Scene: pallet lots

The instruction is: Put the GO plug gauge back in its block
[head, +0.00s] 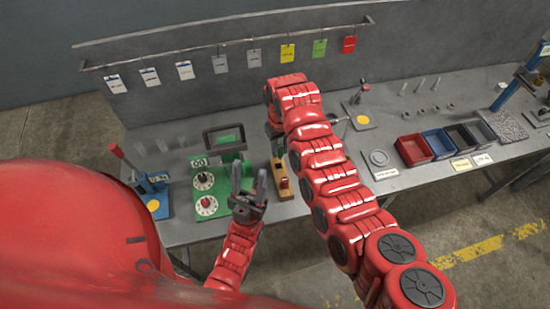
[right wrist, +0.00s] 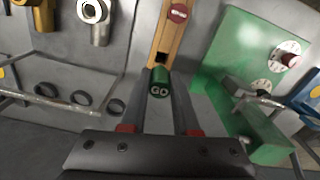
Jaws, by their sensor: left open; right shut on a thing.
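The GO plug gauge (right wrist: 159,88), with a green end marked GO, is between the fingers of my right gripper (right wrist: 161,80), which is shut on it. The wooden block (right wrist: 166,42) lies just beyond the gauge in the right wrist view, with a dark square opening near its close end. I cannot tell whether the gauge touches the block. A red-ended gauge (right wrist: 178,13) sits in the block farther along. In the head view the block (head: 281,194) shows partly, and my right arm hides the gauge. My left gripper (head: 248,182) is open and empty, left of the block.
A green stand with dials (head: 212,176) is just left of the block, close to my left gripper. A blue device with a red-handled lever (head: 152,183) stands farther left. Red (head: 414,150) and blue (head: 440,143) bins are to the right. Tags (head: 287,53) hang from a back rail.

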